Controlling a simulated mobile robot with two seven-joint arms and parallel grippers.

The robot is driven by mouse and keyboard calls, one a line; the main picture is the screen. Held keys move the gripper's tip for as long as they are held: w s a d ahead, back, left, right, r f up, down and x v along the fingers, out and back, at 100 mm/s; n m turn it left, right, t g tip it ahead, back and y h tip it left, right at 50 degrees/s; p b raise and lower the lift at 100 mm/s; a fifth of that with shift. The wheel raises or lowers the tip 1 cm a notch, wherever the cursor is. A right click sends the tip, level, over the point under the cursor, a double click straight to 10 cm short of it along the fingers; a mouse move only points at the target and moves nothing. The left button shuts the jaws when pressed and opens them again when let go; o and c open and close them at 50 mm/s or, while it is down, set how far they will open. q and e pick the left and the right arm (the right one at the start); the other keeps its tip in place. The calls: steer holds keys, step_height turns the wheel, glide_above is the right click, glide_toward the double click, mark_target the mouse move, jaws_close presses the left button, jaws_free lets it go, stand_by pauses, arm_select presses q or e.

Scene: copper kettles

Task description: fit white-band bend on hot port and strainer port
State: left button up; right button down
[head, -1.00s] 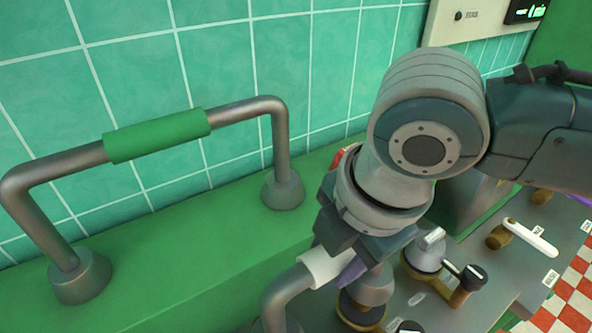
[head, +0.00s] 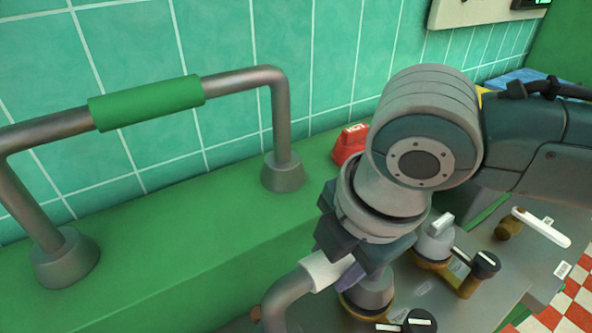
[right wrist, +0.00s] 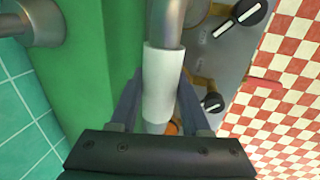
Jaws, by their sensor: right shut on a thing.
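The white-band bend is a grey metal pipe (head: 283,298) with a white sleeve (head: 325,271) in the middle. My right gripper (head: 345,272) is shut on the white sleeve; the right wrist view shows a finger on each side of it (right wrist: 163,85). The bend's right foot (head: 371,292) is just above or on a brass-collared port (head: 352,308); I cannot tell if it is seated. Its left leg runs down out of the head view's bottom edge, so its lower end is hidden. I cannot read which port is hot or strainer. My left gripper is not in view.
A green-band bend (head: 147,102) stands on the green ledge (head: 170,245) at left. A red lettered block (head: 349,143) sits behind my right wrist. Black-topped knobs (head: 485,264) and a white lever (head: 541,227) stand on the grey deck at right. A tiled wall closes the back.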

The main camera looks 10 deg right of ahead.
steer(key=shift+f, duration=0.4)
stand_by(0.4)
steer(key=c, duration=0.6)
jaws_free()
steer(key=o, duration=0.3)
steer(key=shift+f, duration=0.1)
steer(key=p+v, duration=0.1)
steer(key=v, duration=0.9)
steer(key=shift+a, duration=0.1)
